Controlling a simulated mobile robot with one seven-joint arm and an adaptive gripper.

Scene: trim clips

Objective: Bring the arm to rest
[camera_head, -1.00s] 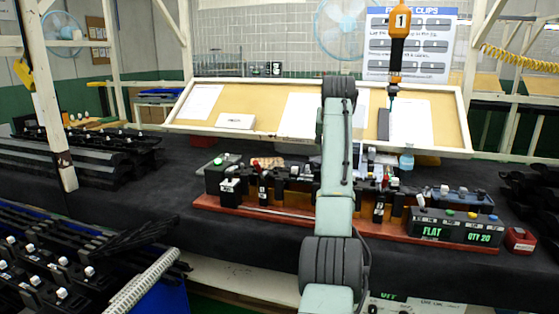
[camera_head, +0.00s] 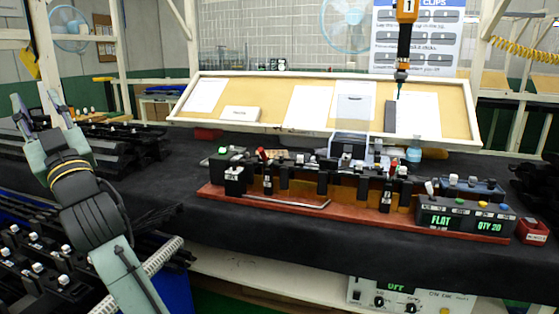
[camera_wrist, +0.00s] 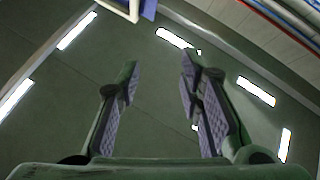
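My arm is folded up at the left side of the head view, with my gripper (camera_head: 33,102) at its upper end. In the wrist view my gripper (camera_wrist: 160,68) shows two padded fingers with a clear gap between them. It is open, and nothing is between the fingers. It points up towards the ceiling lights, away from the table. It appears in front of the left-hand racks in the head view; whether it touches anything there I cannot tell.
A clip fixture on a red base (camera_head: 360,226) stands on the dark table (camera_head: 150,172), with a display box (camera_head: 465,222) reading FLAT, QTY 20. An orange tool (camera_head: 404,40) hangs above. Racks of black parts (camera_head: 45,270) stand at the left. A slanted board (camera_head: 270,103) is behind.

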